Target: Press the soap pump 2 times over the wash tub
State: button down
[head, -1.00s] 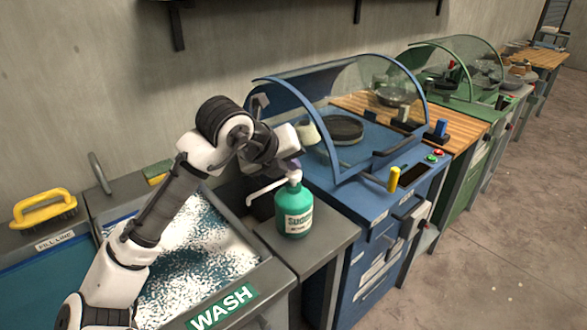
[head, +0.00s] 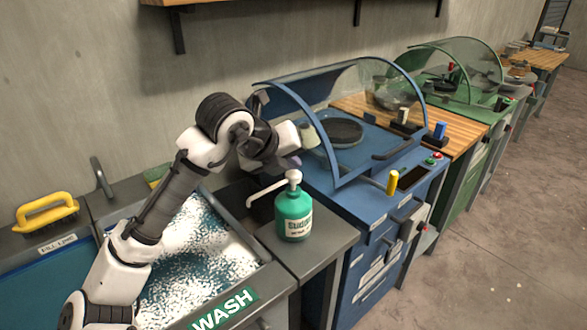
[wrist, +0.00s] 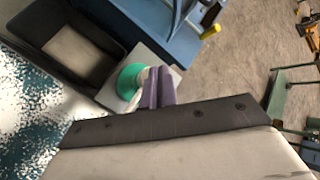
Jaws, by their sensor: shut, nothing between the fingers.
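The soap pump is a teal bottle (head: 293,218) with a white pump head (head: 293,176), upright on the grey ledge right of the wash tub. Its spout points left to the tub's edge, and a bit of white stem shows above the bottle. The wash tub (head: 275,283), labelled WASH, holds white suds over blue water. My gripper (head: 290,161) is shut and empty, its purple fingertips close by the pump head. In the wrist view the shut fingers (wrist: 158,88) overlap the bottle (wrist: 128,80) and partly hide the pump head; contact cannot be told.
A blue machine (head: 365,205) with a clear curved hood stands right of the ledge, close to my gripper. A yellow-handled brush (head: 45,212) lies at the far left. A wooden shelf (head: 260,2) hangs on the wall above. Open floor lies at the right.

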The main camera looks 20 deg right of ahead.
jog(key=shift+r, duration=0.25)
notch_tip(320, 180, up, 5)
jog(key=p, duration=0.3)
jog(key=shift+p, duration=0.4)
jog(key=shift+f, duration=0.15)
dwell(0.5)
